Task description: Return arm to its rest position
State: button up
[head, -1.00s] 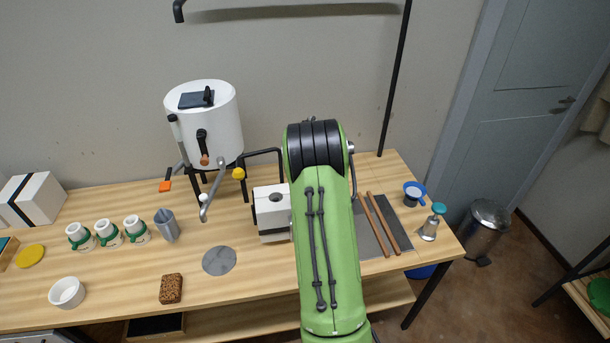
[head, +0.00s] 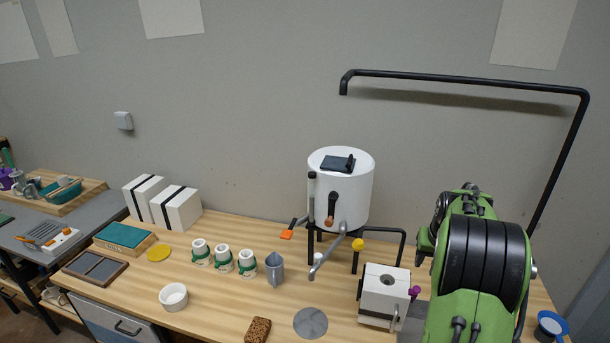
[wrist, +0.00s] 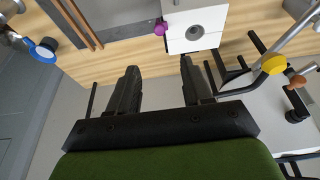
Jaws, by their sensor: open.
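My gripper (wrist: 158,85) shows in the wrist view with its two dark fingers apart and nothing between them. It hangs in the air, apart from the bench things seen beyond it. In the head view my green arm covers the right end of the bench, and the gripper itself is hidden there.
The wooden bench (head: 220,318) holds a white tank (head: 342,190) with a yellow-knobbed lever, a white block (head: 383,295), a grey jug (head: 275,269), several white cups (head: 223,260) and a white bowl (head: 173,297). A black overhead pipe (head: 460,78) rises behind my arm. A blue-rimmed cup (head: 550,327) stands at right.

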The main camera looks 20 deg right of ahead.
jog(key=s+a+r+n+b, duration=0.1)
jog(key=s+a+r, duration=0.15)
jog(key=a, duration=0.45)
jog(key=s+a+r+n+t+y+b, duration=0.1)
jog(key=s+a+r, duration=0.15)
jog(key=a, duration=0.55)
jog(key=s+a+r+n, duration=0.1)
jog(key=s+a+r, duration=0.1)
jog(key=a+r, duration=0.35)
jog(key=s+a+f+n+b, duration=0.1)
jog(key=s+a+f+n, duration=0.1)
jog(key=s+a, duration=0.4)
jog(key=s+a+f+n+t+y, duration=0.1)
jog(key=s+a+f, duration=0.2)
jog(key=s, duration=0.6)
jog(key=a, duration=0.2)
jog(key=shift+a+f+n+b, duration=0.3)
jog(key=shift+a+n+b, duration=0.1)
jog(key=shift+w, duration=0.1)
jog(key=shift+c, duration=0.5)
